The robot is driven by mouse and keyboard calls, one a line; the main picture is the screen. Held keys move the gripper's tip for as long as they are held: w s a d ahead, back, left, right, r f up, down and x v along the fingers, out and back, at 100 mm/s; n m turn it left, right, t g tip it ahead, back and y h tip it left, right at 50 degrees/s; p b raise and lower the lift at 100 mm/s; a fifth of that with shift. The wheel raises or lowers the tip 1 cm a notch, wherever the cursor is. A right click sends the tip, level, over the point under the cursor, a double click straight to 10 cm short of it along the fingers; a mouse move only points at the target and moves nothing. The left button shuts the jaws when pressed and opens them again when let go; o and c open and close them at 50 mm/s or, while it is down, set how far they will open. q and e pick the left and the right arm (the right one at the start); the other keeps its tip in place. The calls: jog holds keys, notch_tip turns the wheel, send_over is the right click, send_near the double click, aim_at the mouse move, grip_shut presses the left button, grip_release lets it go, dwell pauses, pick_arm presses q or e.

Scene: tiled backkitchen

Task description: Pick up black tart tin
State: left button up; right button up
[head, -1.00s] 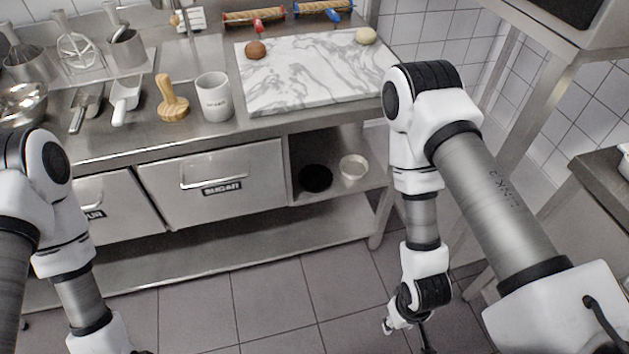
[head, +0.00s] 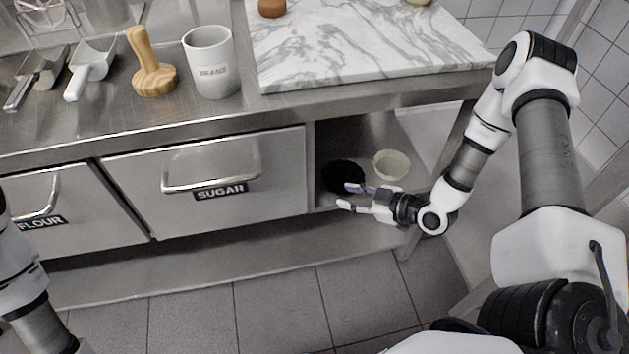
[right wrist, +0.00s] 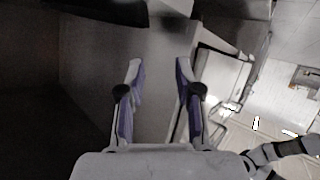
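The black tart tin (head: 340,174) lies on the shelf of the open bay under the counter, right of the sugar drawer. My right gripper (head: 347,196) is open at the front of this bay, its fingers pointing left. One finger overlaps the tin's near edge in the head view; I cannot tell whether they touch. In the right wrist view the open fingers (right wrist: 160,66) have nothing between them. A dark shape (right wrist: 112,9) at that view's top edge may be the tin. My left arm shows at the lower left, its gripper out of view.
A cream bowl-shaped tin (head: 391,164) stands right of the black one. The counter edge (head: 400,98) overhangs the bay, and the sugar drawer (head: 230,185) borders it on the left. A marble board (head: 350,45) and white mug (head: 212,62) stand above.

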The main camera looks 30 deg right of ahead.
aim_at(333, 191)
jog(key=shift+m+t+h, duration=0.4)
jog(key=w+f+b, duration=0.1)
jog(key=w, duration=0.1)
jog(key=w+f+b, duration=0.1)
jog(key=w+f, duration=0.1)
jog(key=w+a+f+b, duration=0.1)
jog(key=w+f+b, duration=0.1)
jog(key=shift+w, duration=0.2)
pick_arm(q)
notch_tip(333, 191, down, 6)
jog(key=shift+s+r, duration=0.1)
jog(key=shift+s, duration=0.05)
pick_arm(e)
jog(key=shift+r, duration=0.1)
grip_shut()
